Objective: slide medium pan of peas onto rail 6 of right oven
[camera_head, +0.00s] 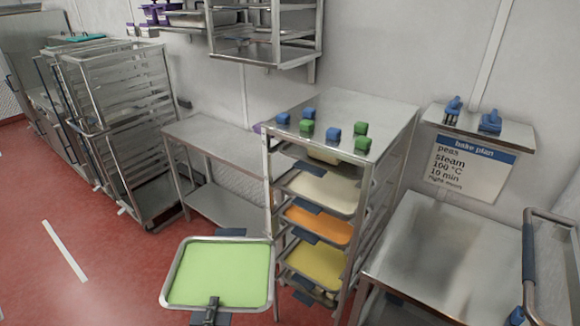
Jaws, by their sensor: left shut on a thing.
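A pan of peas (166,280), a shallow metal pan with a flat light-green fill, is at the bottom centre-left. It has a dark tab at its far edge and another at its near edge. My left gripper (212,308) is at the near edge of the pan, shut on it, and the pan is held out over the red floor. The pan looks about level. My right gripper is not in view. I cannot make out the right oven or its rails in this view.
A metal rack (398,112) holding several pans, with coloured blocks on top, stands just right of the pan. A steel table (215,135) is behind, a tall empty rack (125,85) farther left. A bake plan sign (470,165) hangs above a right-hand counter (440,250). Floor at left is clear.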

